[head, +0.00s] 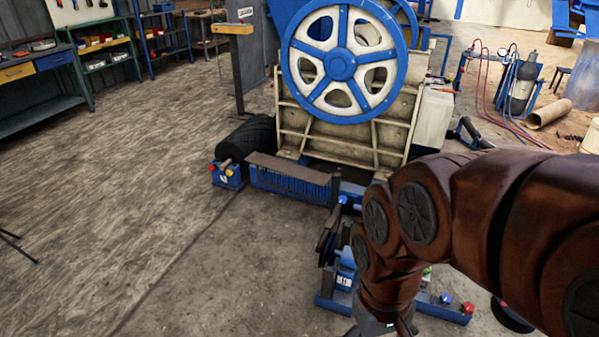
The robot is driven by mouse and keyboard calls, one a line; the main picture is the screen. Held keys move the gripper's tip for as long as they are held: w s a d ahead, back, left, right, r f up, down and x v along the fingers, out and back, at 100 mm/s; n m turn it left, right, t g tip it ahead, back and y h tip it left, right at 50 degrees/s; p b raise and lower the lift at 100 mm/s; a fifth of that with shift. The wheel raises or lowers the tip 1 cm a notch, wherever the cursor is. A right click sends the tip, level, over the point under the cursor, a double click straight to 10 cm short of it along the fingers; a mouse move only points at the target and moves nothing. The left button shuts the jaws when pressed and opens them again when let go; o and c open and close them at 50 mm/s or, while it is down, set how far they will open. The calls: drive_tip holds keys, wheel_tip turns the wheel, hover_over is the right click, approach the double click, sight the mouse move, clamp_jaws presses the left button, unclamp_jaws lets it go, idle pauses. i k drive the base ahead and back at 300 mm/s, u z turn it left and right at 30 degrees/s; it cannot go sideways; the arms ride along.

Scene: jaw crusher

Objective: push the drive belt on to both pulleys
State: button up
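The big blue spoked wheel (342,65) with cream webs stands upright on the front of the jaw crusher, the larger pulley by its look. Below it, a dark wheel-like part (326,240), perhaps the small pulley, shows at the left of a blue motor unit (345,280). My arm hides much of that unit. I cannot make out the drive belt on either wheel. The grey start of my gripper (372,326) shows at the bottom edge, below my brown arm. Its fingers are not visible, so I cannot tell its opening or whether it holds anything.
A black tyre-like roll (248,140) and a blue box with coloured knobs (227,174) stand left of the crusher. A blue base with red and blue knobs (442,310) lies low right. Workbench (38,72) and shelves line the left.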

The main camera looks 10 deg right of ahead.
sight(332, 220)
drive_tip(key=z, duration=0.25)
drive_tip(key=i, duration=1.3)
drive_tip(key=u, duration=0.35)
